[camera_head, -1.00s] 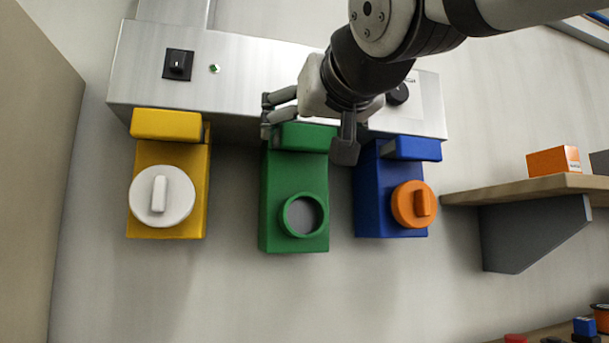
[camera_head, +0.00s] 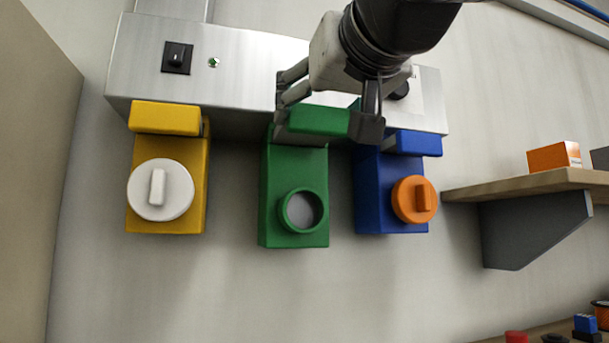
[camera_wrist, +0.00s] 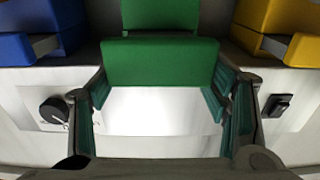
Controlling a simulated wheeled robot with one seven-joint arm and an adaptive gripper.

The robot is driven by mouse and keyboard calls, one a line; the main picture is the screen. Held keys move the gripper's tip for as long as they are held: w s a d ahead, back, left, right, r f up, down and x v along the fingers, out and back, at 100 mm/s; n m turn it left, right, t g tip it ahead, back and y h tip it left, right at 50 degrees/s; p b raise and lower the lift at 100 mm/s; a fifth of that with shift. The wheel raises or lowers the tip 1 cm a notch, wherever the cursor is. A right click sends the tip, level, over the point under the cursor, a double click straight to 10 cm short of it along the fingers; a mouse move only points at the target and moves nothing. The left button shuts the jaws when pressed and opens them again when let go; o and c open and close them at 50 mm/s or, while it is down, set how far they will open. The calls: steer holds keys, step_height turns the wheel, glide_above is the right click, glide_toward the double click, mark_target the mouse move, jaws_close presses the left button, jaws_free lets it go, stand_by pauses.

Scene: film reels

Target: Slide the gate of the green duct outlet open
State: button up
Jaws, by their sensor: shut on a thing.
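The green duct outlet (camera_head: 283,222) hangs under the metal housing, between a yellow and a blue one. Its round green-rimmed mouth (camera_head: 304,210) is uncovered. Its green gate handle (camera_head: 318,121) is a block at the top of the outlet. My gripper (camera_head: 325,122) is shut on this handle, one finger on each side. In the wrist view the handle (camera_wrist: 160,62) lies between the two fingers, with the green body beyond it. The part of the gate inside the outlet is hidden.
The yellow outlet (camera_head: 191,214) has a white cap (camera_head: 160,190); the blue outlet (camera_head: 371,200) has an orange cap (camera_head: 414,200). The metal housing (camera_head: 240,65) carries a black switch (camera_head: 177,57). A wooden shelf (camera_head: 520,187) with an orange box (camera_head: 553,157) juts out at right.

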steer(key=shift+v, duration=0.8)
steer(key=shift+f, duration=0.1)
steer(key=o, duration=1.7)
steer(key=shift+s, duration=0.1)
steer(key=v, duration=1.2)
